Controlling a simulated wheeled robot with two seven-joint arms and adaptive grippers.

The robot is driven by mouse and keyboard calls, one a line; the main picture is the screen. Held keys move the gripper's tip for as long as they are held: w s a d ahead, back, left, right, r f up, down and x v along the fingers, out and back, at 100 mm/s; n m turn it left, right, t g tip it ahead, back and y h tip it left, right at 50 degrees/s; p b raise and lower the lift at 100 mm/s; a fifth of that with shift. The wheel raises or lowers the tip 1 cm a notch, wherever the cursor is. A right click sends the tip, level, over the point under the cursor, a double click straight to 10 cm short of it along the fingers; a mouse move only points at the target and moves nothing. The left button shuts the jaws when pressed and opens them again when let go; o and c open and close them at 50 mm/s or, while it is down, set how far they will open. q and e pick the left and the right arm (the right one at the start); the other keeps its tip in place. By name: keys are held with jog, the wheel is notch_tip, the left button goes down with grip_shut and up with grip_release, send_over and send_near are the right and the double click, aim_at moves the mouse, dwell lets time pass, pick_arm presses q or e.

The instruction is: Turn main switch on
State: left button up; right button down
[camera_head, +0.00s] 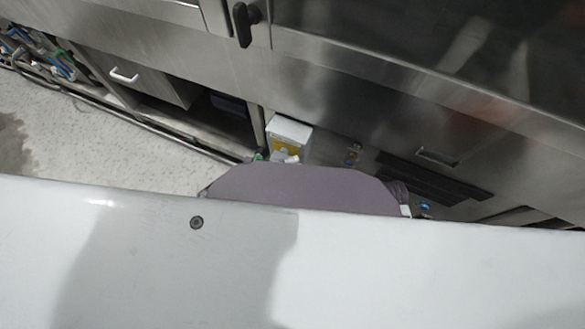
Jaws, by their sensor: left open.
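A black handle (245,24) sits on a narrow steel panel of the washer at the top, left of a large dark glass door (420,45). It points roughly down in the picture. I cannot tell whether it is the main switch, and no other switch can be made out for sure. Neither of my grippers can be made out in the head view. My own white body fills the lower part of the picture, with my grey-purple base behind it, and hides what lies below.
The steel washer front (340,85) runs across the upper part. Below it are a drawer with a white handle (124,75), a white and yellow box (288,138) and a dark vent (430,178). Tubes and coloured items (60,65) lie at left. Pale floor (80,135) is open at left.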

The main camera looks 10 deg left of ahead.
pick_arm(q)
jog(key=shift+c, duration=0.3)
pick_arm(e)
jog(key=shift+w, duration=0.1)
pick_arm(q)
grip_shut()
